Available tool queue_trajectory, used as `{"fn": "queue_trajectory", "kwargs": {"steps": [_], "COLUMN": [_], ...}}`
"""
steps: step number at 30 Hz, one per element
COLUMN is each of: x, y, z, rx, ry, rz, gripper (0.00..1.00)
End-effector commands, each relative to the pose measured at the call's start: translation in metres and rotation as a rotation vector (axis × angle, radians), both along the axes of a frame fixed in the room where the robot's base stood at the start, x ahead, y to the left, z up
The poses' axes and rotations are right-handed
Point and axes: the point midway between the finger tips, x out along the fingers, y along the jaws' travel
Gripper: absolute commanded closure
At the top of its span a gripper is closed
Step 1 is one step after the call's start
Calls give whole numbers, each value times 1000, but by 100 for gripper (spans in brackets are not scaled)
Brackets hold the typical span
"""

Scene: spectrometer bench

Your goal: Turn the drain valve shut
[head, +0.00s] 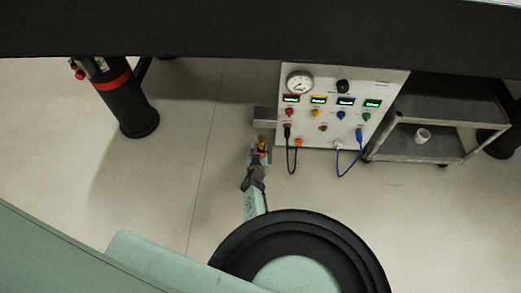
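My gripper (258,157) is at the end of my arm, just left of the lower left corner of a white instrument panel. A small yellow and orange part (262,147) shows right at its fingertips; it may be the drain valve's handle, but it is too small and too covered by my gripper to be sure. I cannot tell whether the fingers touch it or are shut on it. A grey block (265,116) stands just beyond it, against the panel's left side. The valve's angle cannot be read.
The white panel (312,138) carries a round gauge (299,83), coloured knobs, lit displays and hanging black and blue cables. A grey cart (415,147) with a white cup (422,136) stands to its right. A black cylinder with a red band (125,105) stands at left. Floor between is clear.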

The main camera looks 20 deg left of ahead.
Motion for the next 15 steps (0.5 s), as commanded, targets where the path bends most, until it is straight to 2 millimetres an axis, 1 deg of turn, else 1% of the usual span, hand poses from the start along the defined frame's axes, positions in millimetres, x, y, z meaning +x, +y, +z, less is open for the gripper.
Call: {"fn": "queue_trajectory", "kwargs": {"steps": [2,12,15], "x": [0,0,0], "y": [0,0,0], "z": [0,0,0], "rx": [0,0,0], "ry": [0,0,0], "rz": [0,0,0], "gripper": [77,100,100]}}
